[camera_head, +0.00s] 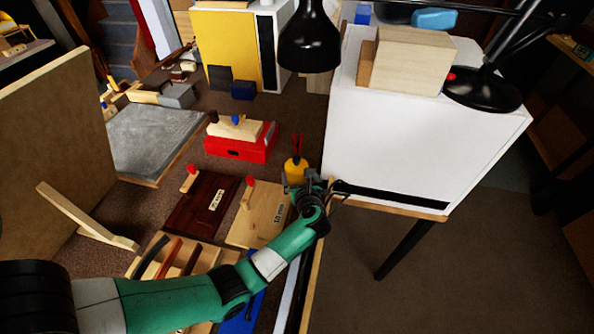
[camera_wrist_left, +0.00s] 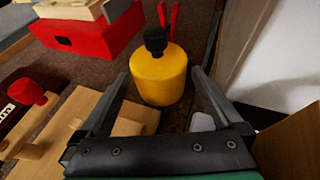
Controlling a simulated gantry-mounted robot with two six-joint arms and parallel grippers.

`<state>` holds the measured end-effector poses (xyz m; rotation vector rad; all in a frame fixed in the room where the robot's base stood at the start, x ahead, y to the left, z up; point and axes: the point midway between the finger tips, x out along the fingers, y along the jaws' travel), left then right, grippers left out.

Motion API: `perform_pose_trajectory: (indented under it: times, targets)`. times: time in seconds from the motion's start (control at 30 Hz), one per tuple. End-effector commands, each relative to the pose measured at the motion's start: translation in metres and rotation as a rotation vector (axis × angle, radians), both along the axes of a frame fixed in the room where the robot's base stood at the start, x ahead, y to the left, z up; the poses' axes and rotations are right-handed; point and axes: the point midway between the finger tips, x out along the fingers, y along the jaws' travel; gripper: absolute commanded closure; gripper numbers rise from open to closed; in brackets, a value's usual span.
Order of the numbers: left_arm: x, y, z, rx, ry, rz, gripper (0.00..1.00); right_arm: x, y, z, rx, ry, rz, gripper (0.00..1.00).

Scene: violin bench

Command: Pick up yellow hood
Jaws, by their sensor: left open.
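The yellow hood (camera_head: 295,170) is a small yellow rounded cylinder with a black knob on top. It stands upright on the brown bench, beside the white box. In the left wrist view the yellow hood (camera_wrist_left: 160,76) is just beyond the fingertips, roughly centred between them. My left gripper (camera_head: 304,180) is open and empty, close in front of the hood. In the left wrist view its two fingers (camera_wrist_left: 160,90) are spread wide. I cannot see contact between the fingers and the hood. My right gripper does not show.
A large white box (camera_head: 400,140) stands right of the hood. A red box (camera_head: 240,148) is behind left. Two boards with red knobs, one dark (camera_head: 203,205) and one light (camera_head: 258,213), lie left of the gripper. Red-handled pliers (camera_wrist_left: 169,14) stand behind the hood.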

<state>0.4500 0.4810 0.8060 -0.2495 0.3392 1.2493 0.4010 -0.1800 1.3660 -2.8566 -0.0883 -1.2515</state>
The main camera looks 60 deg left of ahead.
Motion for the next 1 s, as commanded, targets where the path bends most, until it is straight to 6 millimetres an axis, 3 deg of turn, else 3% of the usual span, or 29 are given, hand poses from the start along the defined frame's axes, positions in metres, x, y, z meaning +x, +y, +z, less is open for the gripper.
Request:
perform_pose_trajectory:
  times: [0.2,0.3,0.57,0.9,0.97,1.0]
  targets:
    - [0.007,0.031,-0.019,0.001,-0.001,0.004,0.0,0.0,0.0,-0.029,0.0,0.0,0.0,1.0]
    - [0.011,0.042,-0.021,0.0,0.001,0.003,0.0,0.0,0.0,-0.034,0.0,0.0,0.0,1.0]
    - [0.012,0.045,-0.019,0.001,0.0,0.0,0.0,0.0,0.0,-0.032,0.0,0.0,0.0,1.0]
    - [0.012,0.045,-0.019,0.001,0.0,0.001,0.61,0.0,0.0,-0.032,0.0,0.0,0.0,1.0]
    - [0.012,0.045,-0.019,0.001,0.0,0.001,0.72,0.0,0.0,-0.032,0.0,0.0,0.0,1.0]
    - [0.012,0.045,-0.018,0.002,-0.001,0.0,0.72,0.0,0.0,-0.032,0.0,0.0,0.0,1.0]
